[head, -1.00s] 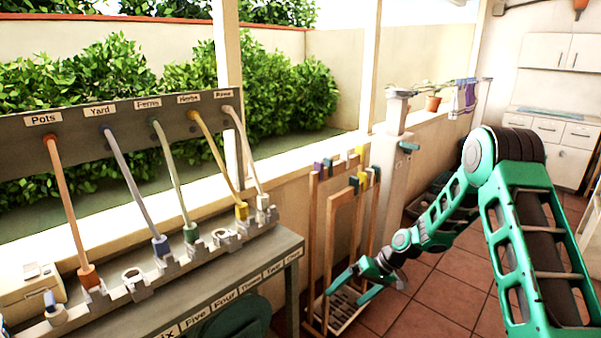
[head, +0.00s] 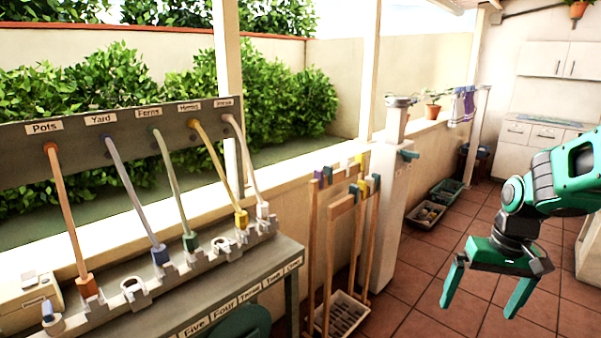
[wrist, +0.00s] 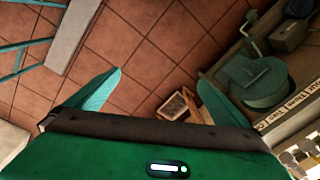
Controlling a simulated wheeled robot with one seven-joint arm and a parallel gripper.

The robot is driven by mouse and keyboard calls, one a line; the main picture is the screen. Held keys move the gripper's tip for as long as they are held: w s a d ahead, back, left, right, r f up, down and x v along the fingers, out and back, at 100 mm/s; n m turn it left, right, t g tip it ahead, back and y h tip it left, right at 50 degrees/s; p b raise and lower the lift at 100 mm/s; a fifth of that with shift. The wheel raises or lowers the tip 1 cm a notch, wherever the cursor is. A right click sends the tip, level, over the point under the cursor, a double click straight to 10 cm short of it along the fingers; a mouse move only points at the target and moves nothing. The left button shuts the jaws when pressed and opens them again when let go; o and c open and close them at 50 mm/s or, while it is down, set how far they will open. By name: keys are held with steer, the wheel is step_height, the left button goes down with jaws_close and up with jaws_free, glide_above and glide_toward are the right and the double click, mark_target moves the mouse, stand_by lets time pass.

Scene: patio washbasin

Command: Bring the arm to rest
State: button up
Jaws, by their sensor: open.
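My gripper (head: 484,297) is at the right of the head view, pointing down over the tiled floor. Its two green fingers are spread apart with nothing between them.
A bench (head: 262,262) with several coloured hoses stands at the left. A wooden rack (head: 331,240) of long handles stands over a tray (head: 346,312). A pale pillar basin (head: 388,190) is behind it. Tiled floor (head: 418,270) lies clear between rack and gripper.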

steer(key=s+d+r+m, duration=0.1)
steer(key=s+r+m, duration=0.1)
steer(key=s, duration=0.7)
steer(key=s+d+r+m, duration=0.1)
steer(key=s+r, duration=0.1)
steer(key=s, duration=0.8)
steer(key=shift+s+d+m, duration=0.15)
steer(key=shift+d+m, duration=0.15)
steer(key=shift+m, duration=0.1)
